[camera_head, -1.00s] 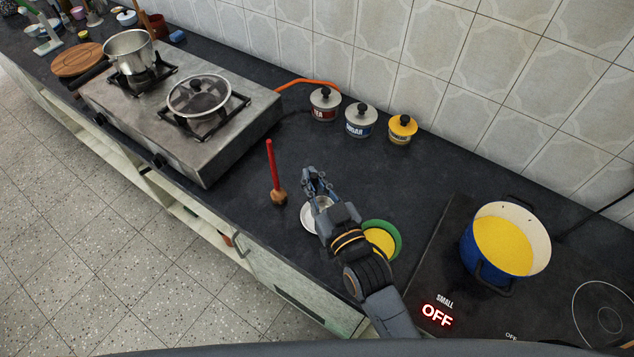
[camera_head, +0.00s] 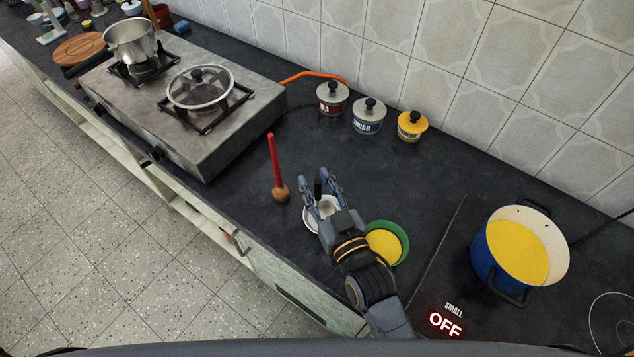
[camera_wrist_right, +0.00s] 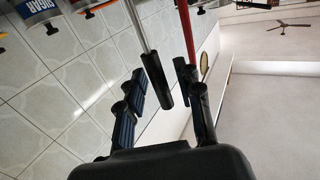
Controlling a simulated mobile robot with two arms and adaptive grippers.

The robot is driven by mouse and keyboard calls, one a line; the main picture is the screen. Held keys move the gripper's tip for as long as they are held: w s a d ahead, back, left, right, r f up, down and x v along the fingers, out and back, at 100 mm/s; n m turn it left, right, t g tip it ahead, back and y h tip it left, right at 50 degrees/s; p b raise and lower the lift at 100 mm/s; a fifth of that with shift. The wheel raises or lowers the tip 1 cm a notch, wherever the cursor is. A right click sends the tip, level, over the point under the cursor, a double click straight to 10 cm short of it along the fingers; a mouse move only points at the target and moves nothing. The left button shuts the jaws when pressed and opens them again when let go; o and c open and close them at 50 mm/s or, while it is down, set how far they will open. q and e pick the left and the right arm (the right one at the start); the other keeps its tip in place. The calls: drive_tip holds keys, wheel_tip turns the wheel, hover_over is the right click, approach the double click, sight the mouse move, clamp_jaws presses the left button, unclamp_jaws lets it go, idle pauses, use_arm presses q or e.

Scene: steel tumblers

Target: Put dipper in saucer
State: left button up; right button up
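A steel dipper with a black handle (camera_head: 318,188) stands with its handle up. In the right wrist view its black handle (camera_wrist_right: 157,82) and thin steel rod lie between my fingers. Its lower end is at a pale saucer (camera_head: 310,221), partly hidden by my gripper; whether it rests fully inside I cannot tell. My right gripper (camera_head: 315,179) is open, with its fingers apart on either side of the handle. It also shows open in the right wrist view (camera_wrist_right: 163,68). My left gripper is not in view.
A red-handled tool with a wooden end (camera_head: 275,168) stands to the left. A green bowl with yellow contents (camera_head: 403,238) is close to my right wrist. A blue pot (camera_head: 487,265) stands on the hob at right. Canisters (camera_head: 368,115) line the wall, and a stove (camera_head: 212,133) is at left.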

drive_tip(key=shift+r, duration=0.25)
drive_tip(key=b+v, duration=0.2)
drive_tip(key=v, duration=1)
drive_tip(key=shift+f, duration=0.1)
